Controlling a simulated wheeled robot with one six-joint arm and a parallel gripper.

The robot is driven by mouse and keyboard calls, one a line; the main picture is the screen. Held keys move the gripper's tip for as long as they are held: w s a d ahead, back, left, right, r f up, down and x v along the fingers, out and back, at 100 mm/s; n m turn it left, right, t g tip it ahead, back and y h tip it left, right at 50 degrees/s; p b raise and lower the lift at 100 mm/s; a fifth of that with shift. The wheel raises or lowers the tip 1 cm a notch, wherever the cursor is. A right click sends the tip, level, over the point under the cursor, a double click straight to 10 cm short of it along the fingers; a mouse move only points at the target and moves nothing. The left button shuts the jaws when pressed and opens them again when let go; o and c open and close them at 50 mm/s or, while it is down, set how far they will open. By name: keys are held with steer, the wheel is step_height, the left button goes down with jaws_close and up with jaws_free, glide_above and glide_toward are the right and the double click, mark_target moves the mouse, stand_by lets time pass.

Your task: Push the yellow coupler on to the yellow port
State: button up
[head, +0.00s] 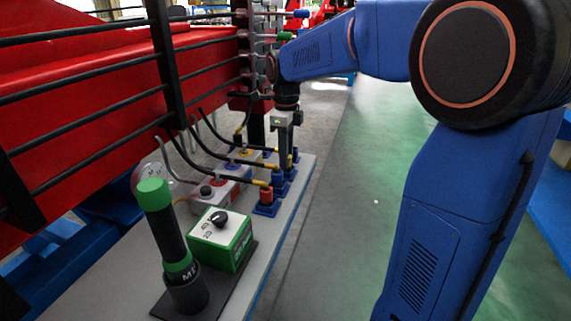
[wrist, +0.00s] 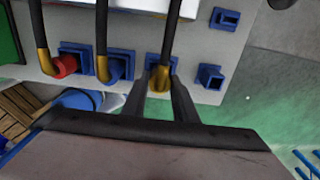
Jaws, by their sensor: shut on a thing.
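My gripper (wrist: 159,88) is shut on the yellow coupler (wrist: 160,77), the brass-yellow elbow end of a black hose. The coupler is at a blue square holder (wrist: 152,58); I cannot tell if it is seated in it or just above. In the head view my gripper (head: 286,164) points down over the row of holders at the bench's right edge, and its fingers hide most of the coupler. Grey port boxes with coloured rings stand left of the holders; one ring looks yellow (head: 243,152), but it is small and partly covered by hoses.
A red coupler (wrist: 65,66) and a blue coupler (wrist: 116,68) sit in neighbouring holders, their hoses arching leftward in the head view. Two other blue holders look empty. A green-and-white box (head: 222,238) and a green-topped black cylinder (head: 168,232) stand nearer. Black rails (head: 90,92) run at left.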

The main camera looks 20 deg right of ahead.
steer(key=shift+r, duration=2.25)
steer(key=w+a+r, duration=0.8)
steer(key=a+r, duration=0.2)
steer(key=shift+w+a+f, duration=0.1)
steer(key=shift+a+f, duration=0.05)
steer(key=shift+f, duration=1.35)
steer(key=shift+w+a+f, duration=0.1)
steer(key=shift+a+f, duration=0.05)
steer(key=shift+f, duration=1.35)
steer(key=shift+f, duration=1.4)
steer(key=o, duration=1.2)
